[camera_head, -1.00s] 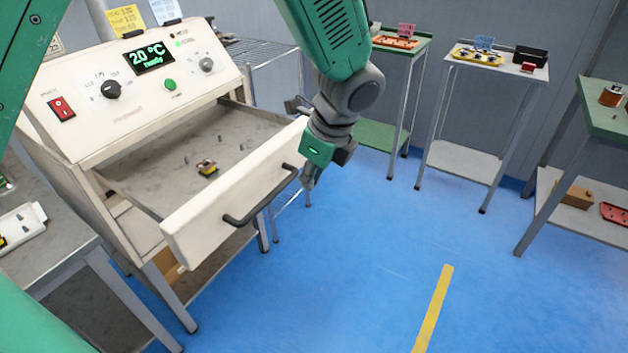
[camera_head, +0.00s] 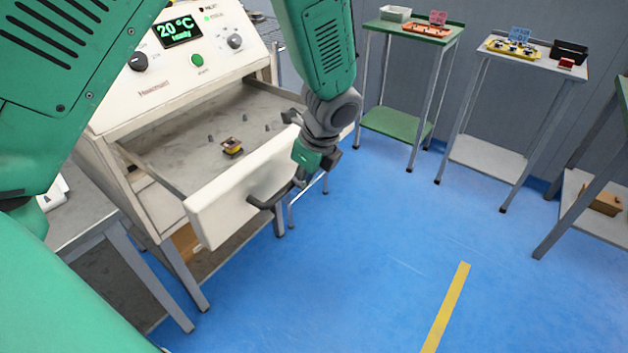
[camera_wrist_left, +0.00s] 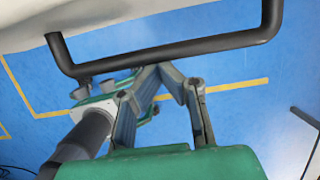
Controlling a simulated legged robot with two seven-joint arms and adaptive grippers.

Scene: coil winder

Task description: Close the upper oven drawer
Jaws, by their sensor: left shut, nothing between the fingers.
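The upper oven drawer (camera_head: 245,190) stands pulled out from the white oven (camera_head: 165,75), with a dark handle (camera_head: 262,203) on its front. My left gripper (camera_head: 295,188) is shut and empty at the handle, in front of the drawer's right half, and hides part of the handle. In the left wrist view the handle (camera_wrist_left: 170,52) crosses the top, just beyond my shut fingers (camera_wrist_left: 172,72); I cannot tell whether they touch it. My right gripper is not clearly seen.
A grey table (camera_head: 85,205) stands left of the oven. A green-topped stand (camera_head: 385,30), a white stand (camera_head: 480,55) and another stand (camera_head: 590,225) are at the back and right. The blue floor (camera_head: 370,270) in front is clear, with a yellow line (camera_head: 448,305).

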